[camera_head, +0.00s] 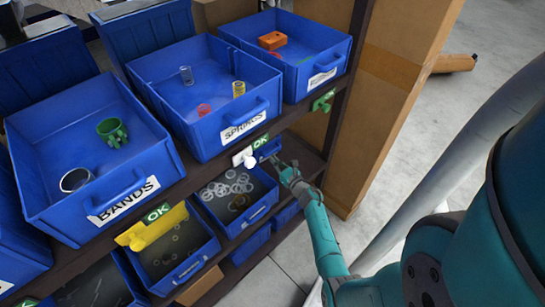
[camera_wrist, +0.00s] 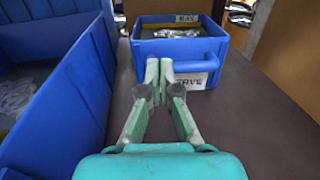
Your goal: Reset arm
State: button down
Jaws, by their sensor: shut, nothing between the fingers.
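My arm reaches in from the right in the head view. My gripper (camera_head: 285,172) is at the lower shelf, beside a small blue bin (camera_head: 268,148). In the wrist view my gripper (camera_wrist: 160,70) is shut and empty. Its fingertips point at a blue bin (camera_wrist: 208,50) with a white label that they partly cover. I cannot tell whether the fingertips touch that bin.
A large blue bin (camera_wrist: 75,95) stands close on the left in the wrist view; bare shelf (camera_wrist: 270,120) lies to the right. Upper-shelf bins include one marked SPRINGS (camera_head: 190,140) and one marked BANDS (camera_head: 70,205). A tall cardboard box (camera_head: 390,100) stands beside the rack.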

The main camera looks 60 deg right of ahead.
jog(key=v, duration=0.7)
jog(key=shift+s+a, duration=0.1)
jog(key=shift+s, duration=0.25)
